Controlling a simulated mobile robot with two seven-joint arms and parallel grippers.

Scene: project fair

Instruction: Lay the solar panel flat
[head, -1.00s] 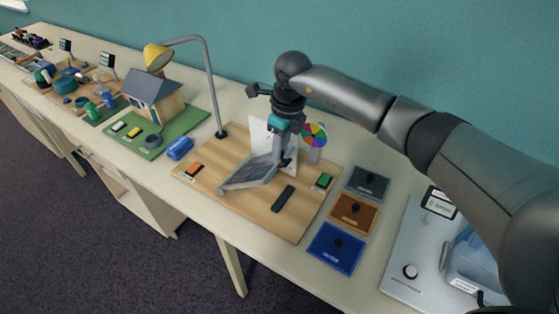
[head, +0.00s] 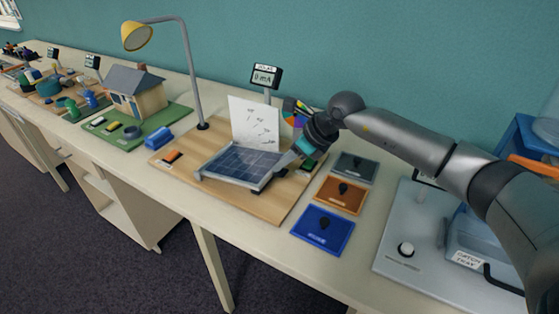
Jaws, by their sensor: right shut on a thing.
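The solar panel (head: 238,163), dark blue with a grid and a pale frame, lies at a low angle, close to flat, on the wooden board (head: 177,178). I cannot tell whether its underside rests fully on the board. My right gripper (head: 283,162) comes in from the right and is shut on the panel's right edge; its fingertips are partly hard to make out. A white sheet with sketches (head: 254,122) stands upright behind the panel. My left gripper is not in view.
A meter reading 0 mA (head: 265,76) and a colored wheel (head: 294,114) are at the back. Orange (head: 341,195) and blue plates (head: 322,229) lie to the right. An orange switch (head: 172,157) sits left.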

